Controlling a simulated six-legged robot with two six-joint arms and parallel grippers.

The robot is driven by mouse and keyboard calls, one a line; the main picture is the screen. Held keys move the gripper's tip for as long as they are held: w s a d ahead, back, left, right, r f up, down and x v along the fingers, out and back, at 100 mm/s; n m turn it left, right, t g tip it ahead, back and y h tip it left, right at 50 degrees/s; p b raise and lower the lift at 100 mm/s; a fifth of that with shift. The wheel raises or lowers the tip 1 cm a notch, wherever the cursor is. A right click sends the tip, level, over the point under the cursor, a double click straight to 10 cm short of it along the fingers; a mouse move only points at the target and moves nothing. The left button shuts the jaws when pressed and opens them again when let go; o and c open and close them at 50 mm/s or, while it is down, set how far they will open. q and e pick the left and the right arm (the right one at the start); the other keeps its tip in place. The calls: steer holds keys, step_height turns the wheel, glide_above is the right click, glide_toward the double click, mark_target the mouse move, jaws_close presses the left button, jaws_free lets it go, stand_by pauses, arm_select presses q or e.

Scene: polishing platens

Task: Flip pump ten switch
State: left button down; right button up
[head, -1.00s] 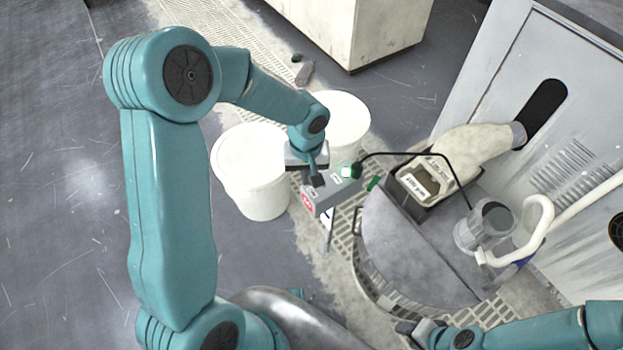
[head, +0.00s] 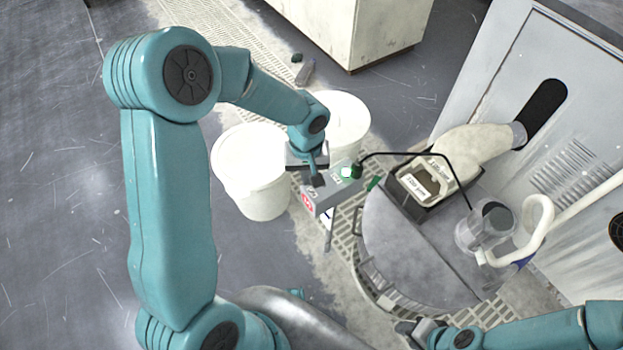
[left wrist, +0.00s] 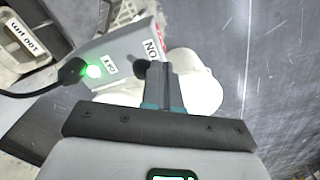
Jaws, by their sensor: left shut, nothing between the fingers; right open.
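A grey switch box (head: 325,196) stands on a thin post left of the round platen, with a red mark on its near side. Its green lamp (head: 346,172) is lit. In the left wrist view the box (left wrist: 115,42) shows white labels reading OFF and ON, and a dark knob (left wrist: 140,66) between them that looks like the switch. My left gripper (head: 317,181) is shut and empty at the box's top face. Its fingers (left wrist: 158,70) are beside the knob; contact is unclear. My right gripper (head: 408,327) is open at the lower edge, partly hidden.
Two white buckets (head: 262,205) (head: 338,118) stand behind and left of the box. The round platen (head: 400,245) and a clear jug (head: 480,230) are to the right.

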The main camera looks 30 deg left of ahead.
arm_select(q)
steer(key=shift+f, duration=0.25)
steer(key=shift+r, duration=0.1)
step_height(320, 180, up, 7)
steer(key=p, duration=0.4)
stand_by(0.4)
stand_by(0.4)
